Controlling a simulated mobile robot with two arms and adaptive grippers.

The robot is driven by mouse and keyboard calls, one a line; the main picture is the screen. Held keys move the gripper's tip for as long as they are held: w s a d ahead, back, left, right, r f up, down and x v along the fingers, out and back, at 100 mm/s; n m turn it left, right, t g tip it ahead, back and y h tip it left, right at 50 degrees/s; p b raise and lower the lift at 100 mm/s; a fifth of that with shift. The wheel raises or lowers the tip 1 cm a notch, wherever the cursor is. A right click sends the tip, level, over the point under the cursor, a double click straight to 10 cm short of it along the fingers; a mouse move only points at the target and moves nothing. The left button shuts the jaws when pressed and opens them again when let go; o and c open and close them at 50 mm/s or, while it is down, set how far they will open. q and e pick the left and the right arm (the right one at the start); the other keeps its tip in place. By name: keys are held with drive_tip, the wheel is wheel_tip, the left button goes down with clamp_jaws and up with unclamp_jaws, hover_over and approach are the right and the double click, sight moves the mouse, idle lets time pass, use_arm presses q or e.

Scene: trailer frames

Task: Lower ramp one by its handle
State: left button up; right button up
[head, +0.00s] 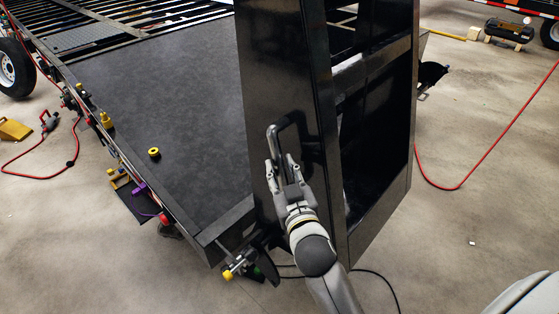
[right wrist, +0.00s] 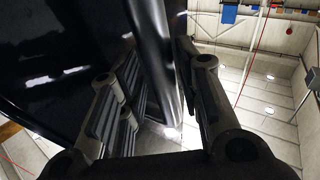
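The ramp (head: 290,80) is a tall black metal frame standing upright at the end of the trailer deck (head: 170,110). The ramp's dark face (right wrist: 60,60) fills the left there. My left gripper is not in view.
A yellow ring (head: 154,153) lies on the deck, and several yellow and purple fittings line its left edge. Red hoses (head: 460,186) lie on the concrete floor at both sides. Floor right of the ramp (head: 480,230) is mostly clear.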

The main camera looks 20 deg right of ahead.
drive_tip(key=shift+w+d, duration=0.1)
drive_tip(key=shift+w, duration=0.95)
clamp_jaws()
